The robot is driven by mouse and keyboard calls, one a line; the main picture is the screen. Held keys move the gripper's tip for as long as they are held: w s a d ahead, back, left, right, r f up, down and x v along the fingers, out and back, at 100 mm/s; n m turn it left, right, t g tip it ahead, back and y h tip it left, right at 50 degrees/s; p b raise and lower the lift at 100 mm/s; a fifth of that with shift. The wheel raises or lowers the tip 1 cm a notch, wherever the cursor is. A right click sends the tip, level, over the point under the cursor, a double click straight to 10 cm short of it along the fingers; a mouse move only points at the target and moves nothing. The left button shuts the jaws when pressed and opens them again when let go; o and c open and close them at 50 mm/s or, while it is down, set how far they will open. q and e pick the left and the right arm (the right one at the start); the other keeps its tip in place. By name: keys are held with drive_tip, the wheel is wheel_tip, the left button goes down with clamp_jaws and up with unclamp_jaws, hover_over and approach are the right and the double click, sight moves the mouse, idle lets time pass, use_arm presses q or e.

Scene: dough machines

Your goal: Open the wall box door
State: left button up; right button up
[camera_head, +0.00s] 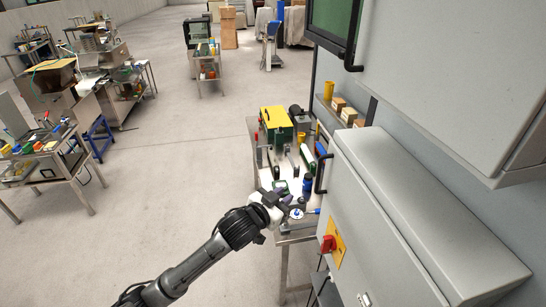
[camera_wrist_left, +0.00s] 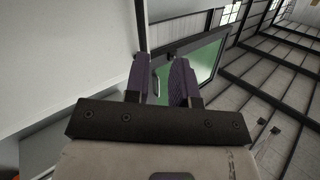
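The grey wall box (camera_head: 450,70) is at the upper right of the head view. Its dark-framed door with a green pane (camera_head: 331,16) is cut off by the top edge, and a black handle (camera_head: 352,52) shows on it. I cannot tell whether the door is fully closed. My left gripper (camera_head: 280,198) is low in the head view, left of the lower grey cabinet and apart from the door. In the left wrist view its purple fingers (camera_wrist_left: 160,82) are spread and hold nothing. The green-paned door (camera_wrist_left: 205,62) shows beyond them. My right gripper is not in view.
A lower grey cabinet (camera_head: 400,215) with a black handle (camera_head: 321,173) and a red switch (camera_head: 327,244) is at the right. A workbench (camera_head: 295,237) with a yellow-green machine (camera_head: 276,125) and bottles is beside it. Open floor (camera_head: 180,180) lies to the left.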

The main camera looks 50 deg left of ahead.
sight(318, 172)
use_arm(q)
drive_tip(key=w+p, duration=0.1)
drive_tip(key=w, duration=0.3)
drive_tip(key=w+r+t+p, duration=0.1)
drive_tip(key=w, duration=0.3)
drive_tip(key=w+r+n+t+h+p, duration=0.1)
drive_tip(key=w, duration=0.3)
drive_tip(key=shift+w+d+r, duration=0.25)
drive_tip(key=shift+d, duration=0.1)
drive_tip(key=shift+w+a+f+p, duration=0.1)
drive_tip(key=shift+w+p, duration=0.3)
drive_tip(key=shift+w, duration=0.4)
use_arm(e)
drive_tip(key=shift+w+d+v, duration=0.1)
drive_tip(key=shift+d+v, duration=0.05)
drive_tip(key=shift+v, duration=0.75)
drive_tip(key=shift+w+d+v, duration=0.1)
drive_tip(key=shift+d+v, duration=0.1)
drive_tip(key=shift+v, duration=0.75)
use_arm(q)
drive_tip(key=shift+c, duration=0.5)
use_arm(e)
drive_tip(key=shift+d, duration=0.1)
use_arm(q)
clamp_jaws()
